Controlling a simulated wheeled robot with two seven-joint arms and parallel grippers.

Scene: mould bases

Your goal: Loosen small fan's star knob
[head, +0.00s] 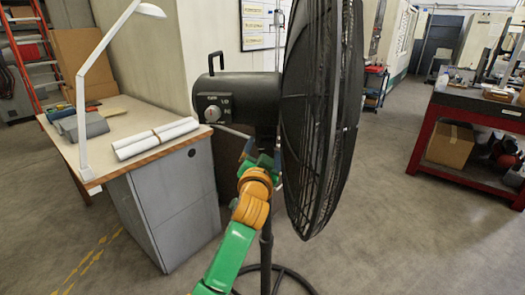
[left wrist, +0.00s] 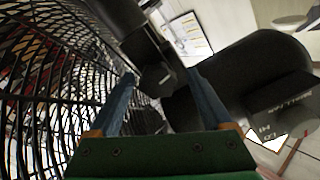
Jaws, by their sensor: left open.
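The black pedestal fan (head: 250,95) stands in front of me, with its control box and dial (head: 211,113) on the left and its round grille (head: 318,120) on the right. My left gripper (head: 258,152) is just under the motor housing, beside the grille. In the left wrist view, a dark knob (left wrist: 157,80) on the fan's neck lies between the blue fingertips of the open left gripper (left wrist: 160,75). I cannot tell whether either finger touches it. The knob is hidden in the head view. My right gripper is not in view.
The grille (left wrist: 50,80) runs close along the left finger in the wrist view. A desk (head: 125,125) with white paper rolls (head: 155,138) and a lamp (head: 82,110) stands left. A red workbench (head: 425,130) is at right. Open floor lies between.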

